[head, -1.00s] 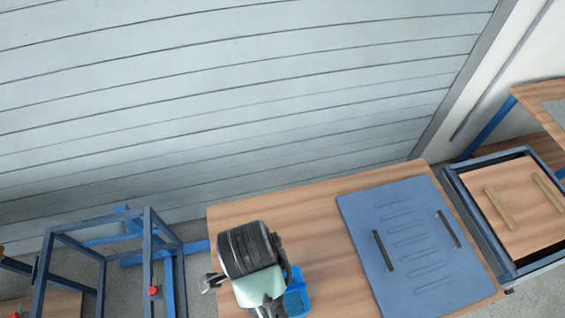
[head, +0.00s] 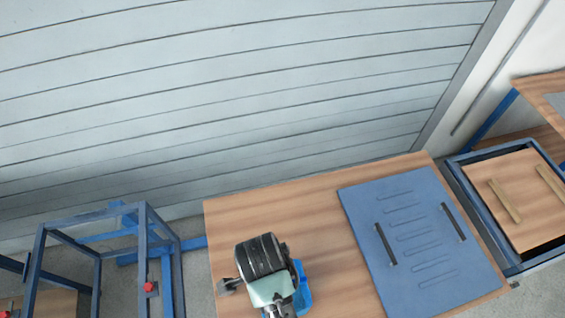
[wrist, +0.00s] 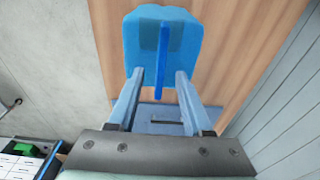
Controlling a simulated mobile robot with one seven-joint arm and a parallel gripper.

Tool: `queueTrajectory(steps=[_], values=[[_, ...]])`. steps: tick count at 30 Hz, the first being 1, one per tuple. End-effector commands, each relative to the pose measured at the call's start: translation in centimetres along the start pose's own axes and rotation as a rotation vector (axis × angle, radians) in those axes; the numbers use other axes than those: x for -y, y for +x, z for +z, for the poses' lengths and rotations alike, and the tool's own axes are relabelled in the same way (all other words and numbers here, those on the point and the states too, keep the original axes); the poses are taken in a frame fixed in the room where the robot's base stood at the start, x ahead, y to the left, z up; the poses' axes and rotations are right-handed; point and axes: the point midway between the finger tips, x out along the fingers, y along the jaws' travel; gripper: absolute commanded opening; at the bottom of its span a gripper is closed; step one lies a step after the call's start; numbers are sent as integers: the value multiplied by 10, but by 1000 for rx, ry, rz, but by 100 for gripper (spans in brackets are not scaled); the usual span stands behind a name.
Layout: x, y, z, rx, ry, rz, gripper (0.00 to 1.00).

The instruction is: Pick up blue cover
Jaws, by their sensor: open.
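The blue cover (head: 415,280) is a flat panel with pressed ribs and two dark handles, the left handle (head: 385,244) and the right handle (head: 453,222). It lies flat on the wooden table (head: 290,205), toward its right side. My gripper (head: 303,288) is left of the cover and apart from it, over the table's left part, partly hidden by my wrist. In the wrist view my gripper (wrist: 159,92) shows blue fingers spread apart with nothing between them. Part of the cover (wrist: 155,110) and one dark handle (wrist: 167,121) show beyond them.
A blue metal frame (head: 145,250) with a red knob (head: 150,287) stands left of the table. A dark-framed unit with a wooden panel (head: 520,185) stands to the right. A slatted grey wall (head: 230,90) runs behind. The table between gripper and cover is clear.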

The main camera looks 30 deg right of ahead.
Motion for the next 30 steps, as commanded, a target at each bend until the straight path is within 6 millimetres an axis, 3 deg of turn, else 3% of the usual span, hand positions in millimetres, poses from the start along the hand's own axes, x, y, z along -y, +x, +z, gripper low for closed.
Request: queueTrajectory(steps=[9, 30], values=[[0, 30, 0, 1, -2, 0, 50], [1, 35, 1, 0, -1, -1, 50]])
